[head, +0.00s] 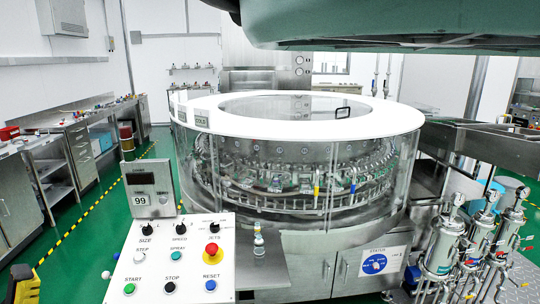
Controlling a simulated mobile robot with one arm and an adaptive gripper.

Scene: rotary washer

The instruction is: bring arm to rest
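My gripper is not in view. A large green and dark part, likely a link of my own arm, hangs across the top right of the head view close to the camera. The rotary washer (290,117) stands in the middle, a round machine with a white ring top and a clear wall around its carousel. Its control panel (140,262) is in front at the left, with knobs, a red stop button (212,251) and several coloured buttons. A small vial (258,243) stands upright on the grey ledge right of the panel.
Steel benches (75,150) with small items line the left wall. Steel cylinders with pipes (443,250) stand at the front right, below a metal conveyor or shelf (480,145). Green floor (75,240) with a yellow-black line is clear between benches and washer.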

